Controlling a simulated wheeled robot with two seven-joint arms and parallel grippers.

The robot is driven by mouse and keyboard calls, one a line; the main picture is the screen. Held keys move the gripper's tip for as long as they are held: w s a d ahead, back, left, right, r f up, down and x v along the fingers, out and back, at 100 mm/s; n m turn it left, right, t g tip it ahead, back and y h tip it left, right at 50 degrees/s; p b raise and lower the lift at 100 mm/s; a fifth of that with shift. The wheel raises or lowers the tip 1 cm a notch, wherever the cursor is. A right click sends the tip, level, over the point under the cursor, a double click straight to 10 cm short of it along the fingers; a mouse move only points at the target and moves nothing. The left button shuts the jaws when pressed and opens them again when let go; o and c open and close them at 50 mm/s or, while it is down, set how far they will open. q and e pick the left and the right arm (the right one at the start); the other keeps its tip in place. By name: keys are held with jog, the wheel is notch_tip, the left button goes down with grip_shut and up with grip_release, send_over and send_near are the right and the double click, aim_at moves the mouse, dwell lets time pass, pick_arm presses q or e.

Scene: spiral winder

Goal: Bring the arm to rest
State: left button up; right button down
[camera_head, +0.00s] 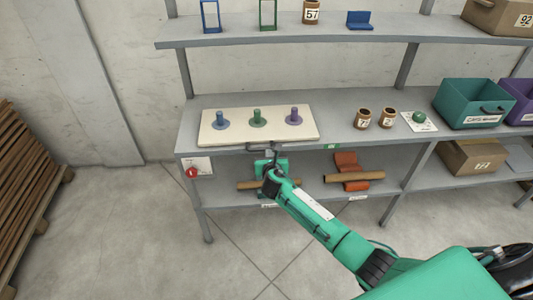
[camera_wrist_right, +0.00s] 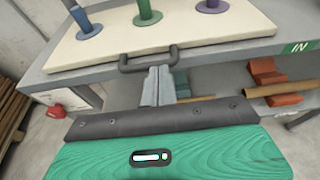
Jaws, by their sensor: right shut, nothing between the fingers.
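My right arm (camera_head: 345,243) reaches from the bottom right of the head view toward the shelf unit. Its gripper (camera_head: 273,158) is at the front edge of the middle shelf, just below the dark handle (camera_wrist_right: 148,58) of a cream board (camera_head: 240,138). In the right wrist view the gripper fingers (camera_wrist_right: 158,86) are together with nothing between them. Their tips are close to the handle; I cannot tell whether they touch it. The board carries a blue peg (camera_head: 220,119), a green peg (camera_head: 258,118) and a purple peg (camera_head: 294,117). My left gripper is not in view.
The grey shelf (camera_head: 345,120) also holds brown cups (camera_head: 363,118), a teal bin (camera_head: 466,103) and a purple bin (camera_head: 520,101). Cardboard tubes (camera_head: 355,177) lie on orange and green cradles below. A wood stack (camera_head: 28,170) stands left. The floor (camera_head: 130,230) between is clear.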

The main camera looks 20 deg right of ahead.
dwell(0.5)
jog(key=s+f+m+g+y, duration=0.15)
jog(key=s+f+m, duration=0.25)
jog(key=s+f, duration=0.55)
jog(key=s+f+m+g, duration=0.3)
jog(key=s+f+m, duration=0.25)
jog(key=f, duration=0.65)
jog(key=s+f+m+g+y, duration=0.1)
jog(key=s+f+m+g, duration=0.15)
jog(key=s+f, duration=0.7)
jog(key=s+f+m+g, duration=0.2)
jog(key=s+f+m, duration=0.4)
jog(key=s, duration=0.8)
jog(key=s+a+f+m+g+y, duration=0.1)
jog(key=s+f+m, duration=0.5)
jog(key=s, duration=0.7)
jog(key=s+f+m+g, duration=0.3)
jog(key=s+f+m, duration=0.3)
jog(key=s, duration=0.8)
jog(key=shift+s+a, duration=0.3)
jog(key=shift+s, duration=0.05)
jog(key=shift+y, duration=0.25)
